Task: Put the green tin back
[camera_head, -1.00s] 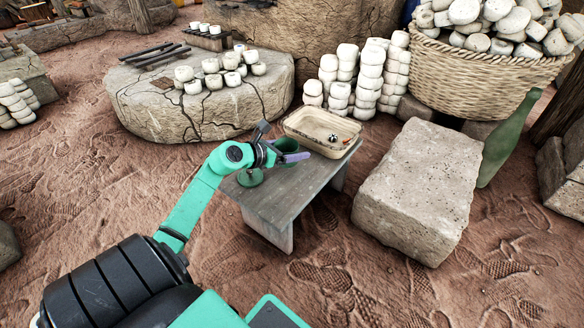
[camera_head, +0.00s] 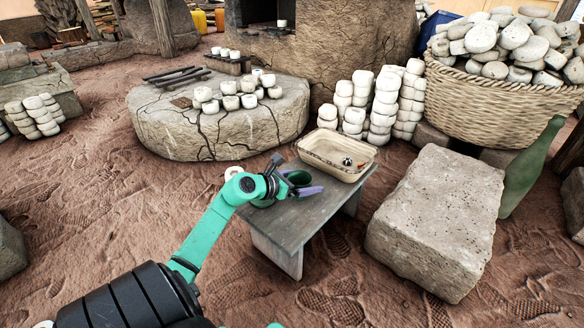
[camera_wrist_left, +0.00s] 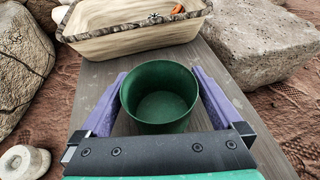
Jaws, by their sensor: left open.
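The green tin (camera_head: 299,177) is a round, open-topped cup, upright on the grey wooden bench (camera_head: 290,222), in front of the tray. In the left wrist view the tin (camera_wrist_left: 160,98) looks empty and sits between the two purple fingers. My left gripper (camera_head: 294,180) is open, with one finger on each side of the tin. In the left wrist view the gripper (camera_wrist_left: 158,82) shows small gaps beside the tin; I cannot tell whether either finger touches it. My right gripper is not in view.
A beige tray (camera_head: 338,155) with small items stands at the bench's far end. A stone block (camera_head: 435,220) stands to the right. A round stone slab (camera_head: 215,125) with white pots lies behind left. A white ring-shaped piece (camera_wrist_left: 24,162) lies left of the bench.

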